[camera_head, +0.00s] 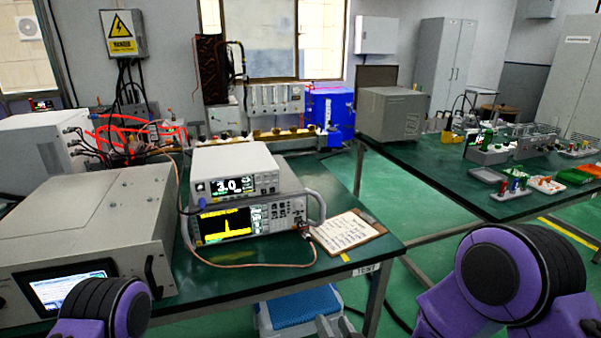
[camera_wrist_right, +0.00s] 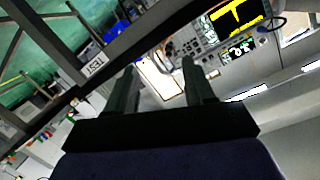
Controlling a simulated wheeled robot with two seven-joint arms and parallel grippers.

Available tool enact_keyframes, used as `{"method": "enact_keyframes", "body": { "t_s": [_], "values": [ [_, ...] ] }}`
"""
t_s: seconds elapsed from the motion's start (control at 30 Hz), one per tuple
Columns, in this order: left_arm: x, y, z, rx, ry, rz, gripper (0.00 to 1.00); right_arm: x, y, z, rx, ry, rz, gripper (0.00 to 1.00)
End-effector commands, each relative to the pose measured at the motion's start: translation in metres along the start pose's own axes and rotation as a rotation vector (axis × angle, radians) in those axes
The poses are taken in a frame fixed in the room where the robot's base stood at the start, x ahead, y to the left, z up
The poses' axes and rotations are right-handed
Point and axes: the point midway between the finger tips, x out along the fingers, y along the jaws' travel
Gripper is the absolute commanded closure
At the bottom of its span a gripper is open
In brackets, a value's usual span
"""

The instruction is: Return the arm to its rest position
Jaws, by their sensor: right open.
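My right arm (camera_head: 505,275) is bent at the lower right of the head view. Its gripper (camera_head: 335,325) shows at the bottom edge, low in front of the table and partly cut off. In the right wrist view the two fingers of the right gripper (camera_wrist_right: 162,80) are apart with nothing between them. My left arm (camera_head: 105,308) shows at the lower left; its gripper is out of view. A stack of instruments (camera_head: 235,200) with a "3.0" display and a yellow trace stands on the green table (camera_head: 225,286), apart from both arms.
A grey box with a screen (camera_head: 90,225) stands at the table's left. A clipboard (camera_head: 345,232) lies near the right edge, by a cable. A blue-topped container (camera_head: 300,306) is under the table. Green floor separates it from the right table (camera_head: 450,180).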

Motion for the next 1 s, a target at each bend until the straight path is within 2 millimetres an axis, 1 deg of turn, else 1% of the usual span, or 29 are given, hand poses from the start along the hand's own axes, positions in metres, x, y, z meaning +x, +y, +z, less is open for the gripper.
{"method": "enact_keyframes", "body": {
  "t_s": [0.17, 0.27, 0.3, 0.37, 0.4, 0.47, 0.5, 0.57, 0.6, 0.7, 0.8, 0.83, 0.9, 1.0],
  "values": [
    [0.000, 0.000, 0.000, 0.000, -0.001, 0.000, 0.57, -0.019, 0.037, 0.029, 0.034, -0.115, 0.115, 0.47],
    [0.000, 0.000, 0.000, 0.000, -0.001, -0.001, 0.57, -0.036, 0.063, 0.049, 0.058, -0.192, 0.202, 0.47],
    [0.000, 0.000, 0.000, 0.000, -0.001, -0.001, 0.57, -0.046, 0.076, 0.059, 0.069, -0.228, 0.245, 0.47],
    [0.000, 0.000, 0.000, 0.000, -0.001, -0.001, 0.57, -0.061, 0.094, 0.074, 0.087, -0.280, 0.309, 0.47],
    [0.000, 0.000, 0.000, 0.001, -0.001, -0.001, 0.57, -0.075, 0.109, 0.085, 0.099, -0.322, 0.363, 0.47],
    [0.000, 0.000, 0.000, 0.000, -0.001, -0.001, 0.57, -0.099, 0.130, 0.102, 0.118, -0.385, 0.444, 0.47],
    [0.000, 0.000, 0.000, 0.000, -0.001, -0.001, 0.57, -0.121, 0.147, 0.116, 0.133, -0.439, 0.515, 0.47],
    [0.000, 0.000, 0.000, 0.000, -0.001, -0.001, 0.57, -0.158, 0.171, 0.136, 0.153, -0.516, 0.626, 0.47],
    [0.000, 0.000, 0.000, 0.000, -0.001, -0.001, 0.57, -0.185, 0.185, 0.147, 0.165, -0.568, 0.703, 0.47],
    [0.000, 0.000, 0.000, 0.000, -0.001, -0.001, 0.57, -0.247, 0.213, 0.168, 0.168, -0.674, 0.859, 0.47],
    [0.000, 0.000, 0.000, 0.000, -0.001, -0.001, 0.57, -0.287, 0.227, 0.178, 0.157, -0.735, 0.946, 0.47],
    [0.000, 0.000, 0.000, 0.000, -0.001, -0.001, 0.57, -0.295, 0.230, 0.181, 0.155, -0.748, 0.957, 0.47],
    [0.000, 0.000, 0.000, 0.000, -0.001, -0.001, 0.57, -0.304, 0.231, 0.186, 0.155, -0.769, 0.967, 0.47],
    [0.000, 0.000, 0.000, 0.000, -0.001, -0.001, 0.57, -0.306, 0.230, 0.188, 0.154, -0.774, 0.968, 0.47]
  ]
}}
